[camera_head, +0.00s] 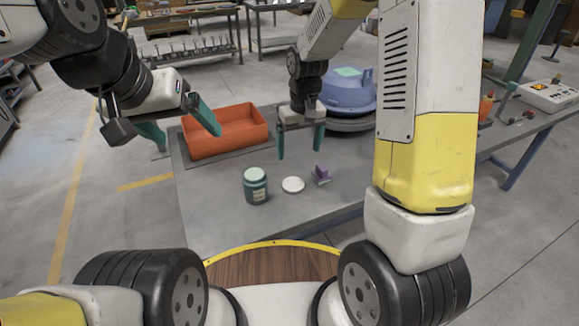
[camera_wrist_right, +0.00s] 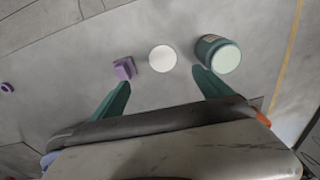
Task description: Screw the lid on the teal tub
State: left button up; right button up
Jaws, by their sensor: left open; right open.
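The teal tub (camera_head: 256,186) stands upright on the grey table, with a pale round top. It also shows in the right wrist view (camera_wrist_right: 206,48). A white round lid (camera_head: 293,185) lies flat on the table just right of the tub, apart from it; it shows in the right wrist view too (camera_wrist_right: 163,58). My right gripper (camera_head: 300,154) is open and empty above the table, behind the lid in the head view. Its teal fingers spread either side of the lid in the wrist view. My left gripper (camera_head: 183,132) is open and empty, left of the tub near the orange bin.
A purple block-like item (camera_head: 321,174) stands just right of the lid. An orange bin (camera_head: 232,143) sits at the table's back left. A blue rounded housing (camera_head: 349,92) stands at the back. The table (camera_head: 215,203) is bare left of the tub.

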send_over(293, 183)
jog(key=shift+n+g+h, duration=0.3)
jog(key=shift+g, duration=0.1)
notch_tip(293, 183, down, 6)
jog(key=shift+s+f, duration=0.1)
jog(key=shift+f, duration=0.05)
jog(key=shift+f, duration=1.3)
notch_tip(293, 183, down, 5)
jog(key=shift+f, duration=0.1)
